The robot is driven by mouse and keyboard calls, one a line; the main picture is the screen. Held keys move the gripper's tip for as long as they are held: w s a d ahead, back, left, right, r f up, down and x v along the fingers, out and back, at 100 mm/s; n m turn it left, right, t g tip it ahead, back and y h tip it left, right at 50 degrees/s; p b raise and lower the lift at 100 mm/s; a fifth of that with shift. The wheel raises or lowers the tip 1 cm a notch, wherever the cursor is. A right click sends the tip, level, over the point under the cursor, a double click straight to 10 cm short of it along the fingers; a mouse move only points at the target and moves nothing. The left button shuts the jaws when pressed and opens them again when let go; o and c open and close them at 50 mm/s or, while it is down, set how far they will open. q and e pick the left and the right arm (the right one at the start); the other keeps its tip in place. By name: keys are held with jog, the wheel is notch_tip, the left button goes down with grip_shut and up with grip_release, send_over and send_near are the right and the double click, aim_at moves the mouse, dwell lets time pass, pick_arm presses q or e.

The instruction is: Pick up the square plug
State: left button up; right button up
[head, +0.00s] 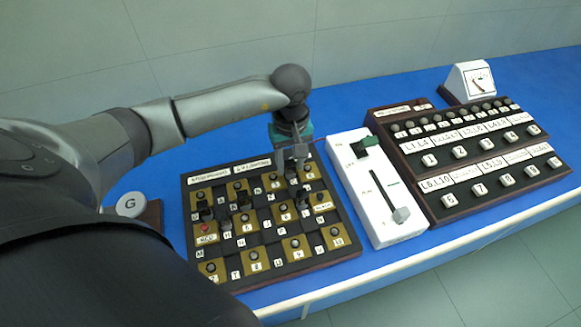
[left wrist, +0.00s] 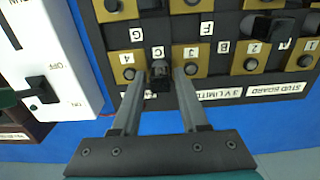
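A small black block-shaped plug (left wrist: 160,74) sits at the hole by the letter C on the stud board (left wrist: 225,70). My left gripper (left wrist: 160,78) points down at the board with its two fingers on either side of this plug. Narrow gaps seem to show between fingers and plug, so it looks open. In the head view, the left gripper (head: 296,170) is over the back right part of the stud board (head: 262,278). Another black plug (left wrist: 268,26) stands near the label 2. Which plug is square is hard to tell. My right gripper is not in view.
A round G button (head: 130,204) is at left. Other black plugs (head: 242,196) stand on the board.

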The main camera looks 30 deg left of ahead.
pick_arm(q)
grip_shut()
dwell(0.4)
